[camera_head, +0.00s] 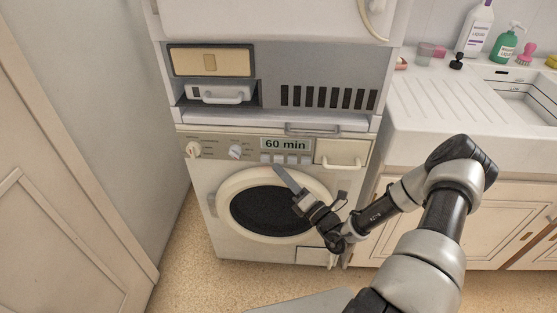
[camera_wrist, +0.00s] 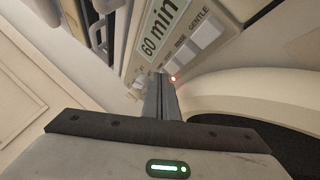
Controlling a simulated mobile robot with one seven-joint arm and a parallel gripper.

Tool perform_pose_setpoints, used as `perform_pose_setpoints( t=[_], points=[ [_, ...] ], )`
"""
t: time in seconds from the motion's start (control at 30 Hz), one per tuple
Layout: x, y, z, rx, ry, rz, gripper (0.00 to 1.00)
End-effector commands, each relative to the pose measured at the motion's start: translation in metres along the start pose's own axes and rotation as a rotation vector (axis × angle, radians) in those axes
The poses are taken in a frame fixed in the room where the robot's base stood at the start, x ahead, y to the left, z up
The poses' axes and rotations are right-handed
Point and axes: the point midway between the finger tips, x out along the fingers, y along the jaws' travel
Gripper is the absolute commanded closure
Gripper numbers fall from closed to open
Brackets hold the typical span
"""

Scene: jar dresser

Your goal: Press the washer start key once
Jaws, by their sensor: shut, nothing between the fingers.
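The washer (camera_head: 205,182) is a cream front-loader with a round dark door. Its display (camera_head: 286,144) reads "60 min" and also shows in the wrist view (camera_wrist: 159,27). A row of small white keys (camera_head: 291,159) sits under the display. A small red light (camera_wrist: 173,78) glows on the panel beside my fingertips. My gripper (camera_head: 277,169) is shut and empty, its fingertips (camera_wrist: 162,76) at the key row. They hide part of the row; I cannot tell whether they touch a key.
Two knobs (camera_head: 235,152) are left of the keys, and a drawer with a handle (camera_head: 342,155) is to the right. A shelf ledge (camera_head: 270,121) juts out above the panel. A sink counter (camera_head: 435,110) with bottles stands to the right.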

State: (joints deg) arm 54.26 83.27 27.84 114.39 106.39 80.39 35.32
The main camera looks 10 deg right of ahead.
Motion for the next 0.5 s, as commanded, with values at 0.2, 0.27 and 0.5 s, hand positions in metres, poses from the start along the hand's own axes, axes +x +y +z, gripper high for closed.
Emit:
perform_pose_setpoints(
  t=[0.2,0.27,0.5],
  points=[
    [-0.0012,0.0008,-0.0009,0.000,0.000,0.000,1.00],
    [-0.0012,0.0008,-0.0009,0.000,0.000,0.000,1.00],
    [-0.0103,0.0089,-0.0070,0.002,-0.001,-0.001,1.00]
  ],
)
